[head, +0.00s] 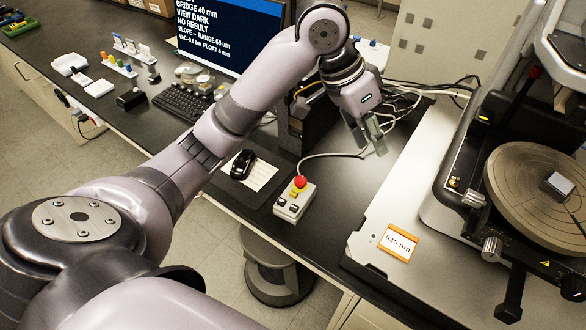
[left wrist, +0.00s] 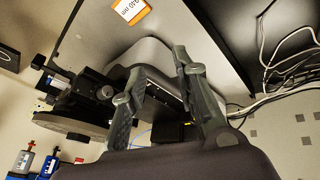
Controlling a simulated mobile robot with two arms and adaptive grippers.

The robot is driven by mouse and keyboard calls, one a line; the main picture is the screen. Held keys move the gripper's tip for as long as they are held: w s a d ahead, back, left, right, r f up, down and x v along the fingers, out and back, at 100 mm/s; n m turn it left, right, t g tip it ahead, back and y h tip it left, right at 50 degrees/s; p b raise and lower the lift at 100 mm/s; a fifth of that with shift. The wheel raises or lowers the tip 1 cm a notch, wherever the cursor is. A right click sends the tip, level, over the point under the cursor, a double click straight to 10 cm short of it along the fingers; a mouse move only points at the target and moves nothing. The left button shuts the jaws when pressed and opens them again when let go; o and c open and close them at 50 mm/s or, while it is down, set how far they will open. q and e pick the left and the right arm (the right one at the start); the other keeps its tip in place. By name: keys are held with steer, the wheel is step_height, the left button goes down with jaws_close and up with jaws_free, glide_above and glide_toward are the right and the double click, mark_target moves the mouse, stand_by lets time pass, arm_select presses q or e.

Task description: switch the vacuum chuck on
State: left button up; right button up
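The round grey-brown chuck (head: 520,205) is on the profiler stage at the right of the head view, with a small dark square sample (head: 557,186) on it. A small brass-coloured toggle (head: 454,183) stands on the stage's left side. The chuck's rim (left wrist: 72,125) shows edge-on in the left wrist view. My left gripper (head: 368,138) is left of the profiler, above the dark bench. Its two fingers are apart in the left wrist view (left wrist: 160,65), with nothing between them. My right gripper is not in view.
A control box (head: 294,199) with a red button sits on the bench, left of the profiler. An orange-framed label (head: 398,244) lies on the profiler's pale base (head: 372,225). Loose cables (head: 400,98) run behind my gripper. A monitor (head: 228,32), keyboard (head: 183,101) and mouse (head: 243,164) are further left.

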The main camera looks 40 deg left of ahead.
arm_select(q)
steer(key=s+f+n, duration=0.1)
steer(key=s+f, duration=0.3)
steer(key=f, duration=0.4)
steer(key=s+a+f+n+y, duration=0.1)
steer(key=s+f, duration=0.4)
steer(key=f, duration=0.3)
steer(key=s+f+t+y, duration=0.1)
steer(key=s+f, duration=0.4)
steer(key=f, duration=0.3)
steer(key=shift+a+f+n, duration=0.25)
steer(key=shift+f+n, duration=0.1)
steer(key=shift+n, duration=0.05)
